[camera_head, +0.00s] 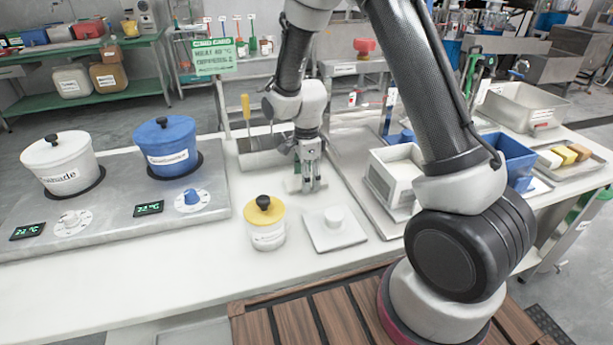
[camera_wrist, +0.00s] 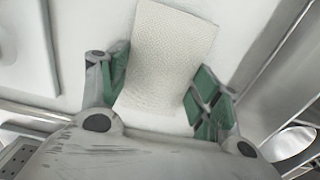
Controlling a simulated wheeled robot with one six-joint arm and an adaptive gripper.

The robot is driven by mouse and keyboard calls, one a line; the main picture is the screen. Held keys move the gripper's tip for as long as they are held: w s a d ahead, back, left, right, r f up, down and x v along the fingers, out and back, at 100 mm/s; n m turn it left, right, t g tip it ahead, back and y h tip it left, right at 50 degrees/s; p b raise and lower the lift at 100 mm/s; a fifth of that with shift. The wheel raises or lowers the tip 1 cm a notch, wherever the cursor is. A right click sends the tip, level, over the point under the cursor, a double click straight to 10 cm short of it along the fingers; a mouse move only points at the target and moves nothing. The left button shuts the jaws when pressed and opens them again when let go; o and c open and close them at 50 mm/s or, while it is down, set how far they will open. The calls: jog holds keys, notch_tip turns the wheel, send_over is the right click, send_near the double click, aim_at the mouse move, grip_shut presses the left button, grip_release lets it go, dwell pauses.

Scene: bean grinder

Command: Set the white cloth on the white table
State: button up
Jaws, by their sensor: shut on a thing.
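My gripper (camera_head: 312,186) points down low over the white table (camera_head: 190,275), between the yellow-lidded pot and the sink area. In the wrist view, the white cloth (camera_wrist: 168,50) is a pale textured rectangle between the green finger pads of my gripper (camera_wrist: 158,88). The gripper is shut on it. In the head view the cloth is hard to make out against the table. I cannot tell whether its lower edge touches the table.
A white pot with a yellow lid (camera_head: 266,224) and a white square plate with a knob (camera_head: 335,228) stand just in front. A hotplate unit (camera_head: 110,215) bears a white pot (camera_head: 62,163) and a blue pot (camera_head: 166,146) at left. A white box (camera_head: 397,172) is at right.

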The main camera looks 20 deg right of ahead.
jog(key=o, duration=0.9)
jog(key=s+d+r+n+t, duration=0.1)
jog(key=s+d+r+n, duration=0.1)
jog(key=r, duration=0.8)
jog(key=s+d+r+n, duration=0.1)
jog(key=s+d+r, duration=0.1)
jog(key=r, duration=0.7)
jog(key=s+d+r+n+t, duration=0.1)
jog(key=s+d+r+n, duration=0.2)
jog(key=s+n, duration=0.2)
jog(key=s+d+r+n+t, duration=0.1)
jog(key=s+d+r+n, duration=0.2)
jog(key=s, duration=0.6)
jog(key=s+d+r+n+t, duration=0.1)
jog(key=s+d+r+n, duration=0.3)
jog(key=s+n, duration=0.3)
jog(key=shift+s+d, duration=0.25)
jog(key=shift+s, duration=0.3)
